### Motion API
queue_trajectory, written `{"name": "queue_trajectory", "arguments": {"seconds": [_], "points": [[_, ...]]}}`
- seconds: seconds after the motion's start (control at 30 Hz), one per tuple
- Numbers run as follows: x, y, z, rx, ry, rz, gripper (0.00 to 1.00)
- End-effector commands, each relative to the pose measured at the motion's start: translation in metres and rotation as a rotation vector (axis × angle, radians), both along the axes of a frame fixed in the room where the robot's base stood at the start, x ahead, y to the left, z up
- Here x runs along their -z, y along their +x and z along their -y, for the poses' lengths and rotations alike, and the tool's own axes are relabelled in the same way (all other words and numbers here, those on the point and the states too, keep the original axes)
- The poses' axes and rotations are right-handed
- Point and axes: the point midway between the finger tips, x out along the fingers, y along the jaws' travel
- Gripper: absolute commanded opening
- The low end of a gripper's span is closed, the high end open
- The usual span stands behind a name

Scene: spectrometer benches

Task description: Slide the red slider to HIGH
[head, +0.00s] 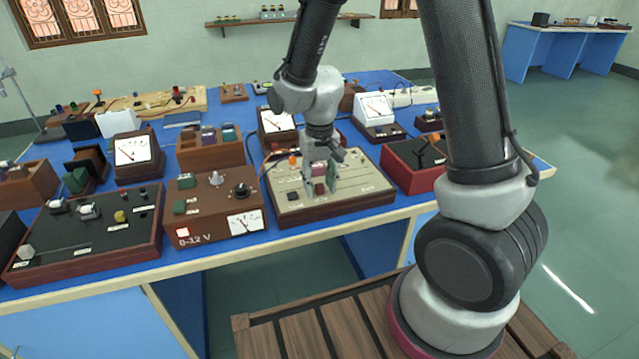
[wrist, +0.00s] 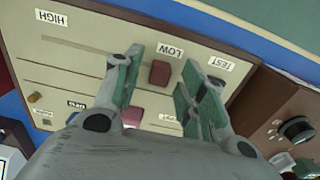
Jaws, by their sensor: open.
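The beige panel (head: 362,190) sits in a wooden case on the blue bench. In the wrist view the panel (wrist: 105,38) appears upside down. A dark red slider knob (wrist: 160,72) stands at the LOW label (wrist: 170,50), at one end of a slot. The HIGH label (wrist: 51,17) is near the slot's other end, at the left. My gripper (wrist: 162,62) is open, its green-padded fingers on either side of the knob with gaps; contact cannot be told. In the head view my gripper (head: 320,178) points down over the panel.
A second, pinker red knob (wrist: 132,115) sits on another row, partly behind my gripper. A TEST label (wrist: 221,63) is beside the right finger. A brown 0-12 V box (head: 200,207) stands left of the panel; a red box (head: 405,172) stands right.

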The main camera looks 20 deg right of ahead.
Motion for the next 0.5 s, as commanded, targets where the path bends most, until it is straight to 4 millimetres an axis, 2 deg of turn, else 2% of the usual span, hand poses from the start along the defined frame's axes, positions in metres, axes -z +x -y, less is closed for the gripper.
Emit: {"name": "queue_trajectory", "arguments": {"seconds": [0.3,0.37,0.5], "points": [[0.005,-0.0002,0.0001,0.0,0.0,0.0,0.41],[0.0049,-0.0002,0.0001,0.0,0.0,0.0,0.32],[0.0048,-0.0002,0.0001,0.0,0.0,0.0,0.06]]}}
